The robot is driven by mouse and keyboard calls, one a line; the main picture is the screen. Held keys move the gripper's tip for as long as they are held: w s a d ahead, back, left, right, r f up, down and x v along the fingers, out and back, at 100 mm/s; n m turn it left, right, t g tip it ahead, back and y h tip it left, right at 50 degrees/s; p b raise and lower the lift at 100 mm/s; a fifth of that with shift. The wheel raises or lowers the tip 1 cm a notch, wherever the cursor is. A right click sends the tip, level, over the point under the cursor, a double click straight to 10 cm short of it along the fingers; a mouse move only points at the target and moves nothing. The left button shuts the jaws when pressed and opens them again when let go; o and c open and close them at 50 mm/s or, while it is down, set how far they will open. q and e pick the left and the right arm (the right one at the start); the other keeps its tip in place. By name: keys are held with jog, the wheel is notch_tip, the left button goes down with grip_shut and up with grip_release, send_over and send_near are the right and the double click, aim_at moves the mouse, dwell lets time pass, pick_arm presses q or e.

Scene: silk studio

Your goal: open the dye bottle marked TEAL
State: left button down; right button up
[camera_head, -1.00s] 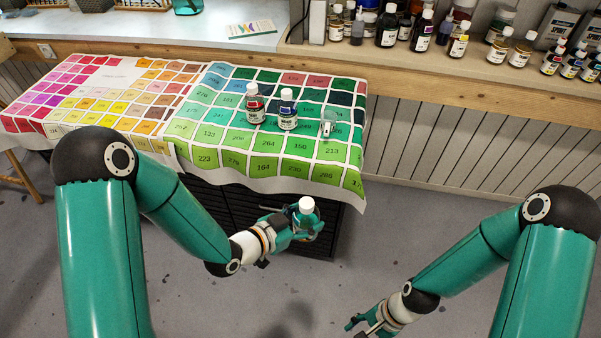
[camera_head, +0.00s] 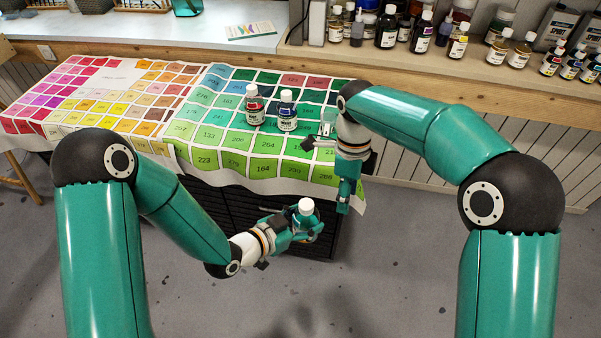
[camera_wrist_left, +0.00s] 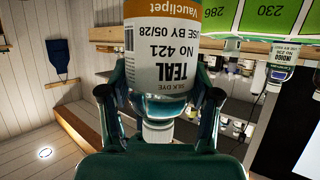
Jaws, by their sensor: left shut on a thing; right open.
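The dye bottle marked TEAL (camera_head: 306,208) has a white cap and stands upright in my left gripper (camera_head: 304,228), in front of the cloth-covered table. In the left wrist view the bottle (camera_wrist_left: 172,45) appears upside down, and its label reads TEAL, No 421. Both fingers of my left gripper (camera_wrist_left: 165,110) close around its sides. The cap is on the bottle. My right gripper (camera_head: 325,177) is open and empty, fingers apart, at the table's front right edge. It is up and to the right of the cap, not touching it.
A dye bottle with a red label (camera_head: 254,107) and an INDIGO bottle (camera_head: 287,112) stand on the table's colour-chart cloth (camera_head: 222,160). A small clear holder (camera_head: 327,120) is close to my right wrist. Several bottles line the back shelf (camera_head: 400,62). The floor (camera_head: 400,255) in front is clear.

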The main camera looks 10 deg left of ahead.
aim_at(302, 200)
jog(key=a+r, duration=0.2)
jog(key=a, duration=0.1)
jog(key=s+a+r+n+t, duration=0.1)
jog(key=a+r, duration=0.1)
jog(key=a, duration=0.1)
jog(key=a+r+n+t, duration=0.1)
jog(key=a+r, duration=0.2)
jog(key=shift+s+a, duration=0.2)
jog(key=shift+a, duration=0.05)
jog(key=shift+s+a+f, duration=0.1)
jog(key=shift+a+f, duration=0.05)
jog(key=shift+f, duration=3.85)
